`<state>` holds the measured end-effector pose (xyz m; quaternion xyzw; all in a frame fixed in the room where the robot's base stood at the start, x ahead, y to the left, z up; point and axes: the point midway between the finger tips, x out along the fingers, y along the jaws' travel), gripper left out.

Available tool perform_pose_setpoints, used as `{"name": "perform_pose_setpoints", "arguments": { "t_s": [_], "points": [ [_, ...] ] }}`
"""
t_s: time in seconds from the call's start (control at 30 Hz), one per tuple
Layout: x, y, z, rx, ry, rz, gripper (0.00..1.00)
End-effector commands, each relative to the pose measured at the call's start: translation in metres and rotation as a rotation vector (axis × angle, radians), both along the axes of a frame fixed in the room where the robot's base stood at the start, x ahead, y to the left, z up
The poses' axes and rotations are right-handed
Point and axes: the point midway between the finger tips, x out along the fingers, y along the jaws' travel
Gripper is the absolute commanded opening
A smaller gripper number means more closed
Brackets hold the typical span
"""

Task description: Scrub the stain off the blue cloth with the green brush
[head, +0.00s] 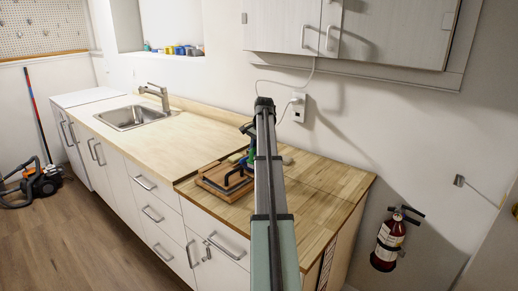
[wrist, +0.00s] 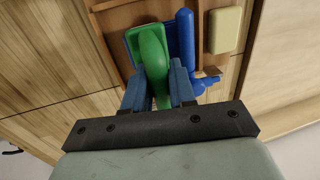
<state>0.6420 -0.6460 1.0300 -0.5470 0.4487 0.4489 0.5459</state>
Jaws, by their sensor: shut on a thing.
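The green brush (wrist: 151,48) lies between the two blue fingers of my gripper (wrist: 157,78) in the wrist view. The fingers are shut on its narrow part, and its broad green end extends away over a wooden tray. In the head view my arm hides most of the gripper, and only a little green shows beside the arm. A long blue piece (wrist: 185,32) lies right of the brush, with more blue (wrist: 203,84) near the right finger. I cannot tell if either is the blue cloth. No stain can be made out.
The wooden tray (head: 205,184) sits on the wooden counter (head: 310,192), with dark handle-like shapes over it. A cream block (wrist: 224,29) lies at the tray's right side in the wrist view. A sink (head: 132,117) is farther left. Bare counter lies right of my arm.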

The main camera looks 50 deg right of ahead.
Motion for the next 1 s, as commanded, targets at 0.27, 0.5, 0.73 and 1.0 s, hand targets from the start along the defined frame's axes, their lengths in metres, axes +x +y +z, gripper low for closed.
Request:
{"name": "perform_pose_setpoints", "arguments": {
  "t_s": [0.27, 0.5, 0.73, 1.0],
  "points": [
    [-0.001, 0.028, -0.001, 0.002, 0.001, 0.000, 0.00],
    [0.001, 0.035, 0.020, -0.002, -0.002, 0.000, 0.00],
    [0.000, 0.035, 0.042, -0.001, -0.001, 0.000, 0.00],
    [0.000, 0.035, 0.067, 0.000, -0.001, 0.000, 0.00]
  ]
}}
